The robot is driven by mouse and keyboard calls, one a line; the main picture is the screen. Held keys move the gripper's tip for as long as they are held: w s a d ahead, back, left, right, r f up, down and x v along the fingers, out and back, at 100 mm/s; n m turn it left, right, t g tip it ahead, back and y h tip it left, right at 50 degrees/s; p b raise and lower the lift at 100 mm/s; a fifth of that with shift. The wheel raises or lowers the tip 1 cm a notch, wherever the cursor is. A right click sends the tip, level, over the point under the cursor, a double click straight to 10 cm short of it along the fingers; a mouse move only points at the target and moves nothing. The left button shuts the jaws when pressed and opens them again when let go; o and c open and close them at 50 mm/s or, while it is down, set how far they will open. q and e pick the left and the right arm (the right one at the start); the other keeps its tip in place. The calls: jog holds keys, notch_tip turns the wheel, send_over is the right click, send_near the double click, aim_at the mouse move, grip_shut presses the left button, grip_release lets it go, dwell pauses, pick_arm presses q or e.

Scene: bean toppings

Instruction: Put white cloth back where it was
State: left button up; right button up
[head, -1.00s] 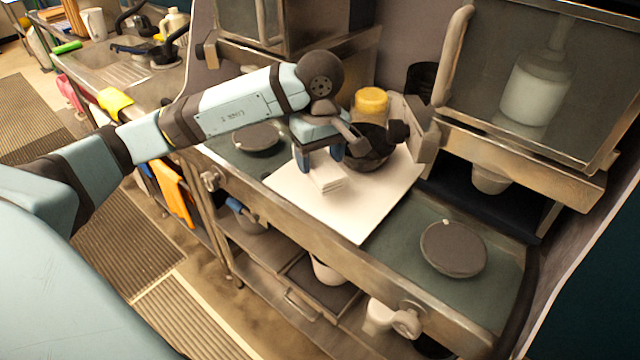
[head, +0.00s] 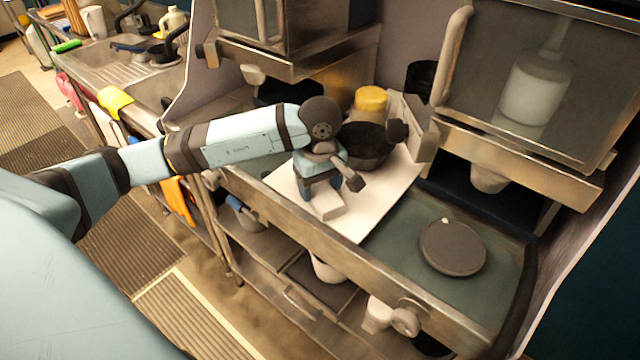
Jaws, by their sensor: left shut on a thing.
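The folded white cloth (head: 327,206) is in the fingers of my left gripper (head: 322,192), low over the front part of a white board (head: 360,225). I cannot tell whether the cloth touches the board. My left gripper points down and is shut on the cloth; its fingers partly hide it. My right gripper is not in view.
A dark bowl (head: 366,150) and a yellow-lidded container (head: 370,101) stand at the back of the board. A round dark lid (head: 453,247) lies on the counter at right. Metal cabinets overhang the back. The counter's front rail (head: 300,240) runs close by.

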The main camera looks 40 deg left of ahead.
aim_at(320, 187)
pick_arm(q)
jog(key=o, duration=1)
jog(key=shift+r+p, duration=0.3)
jog(key=shift+p, duration=0.2)
jog(key=shift+r+b, duration=0.95)
jog(key=shift+r, duration=4.9)
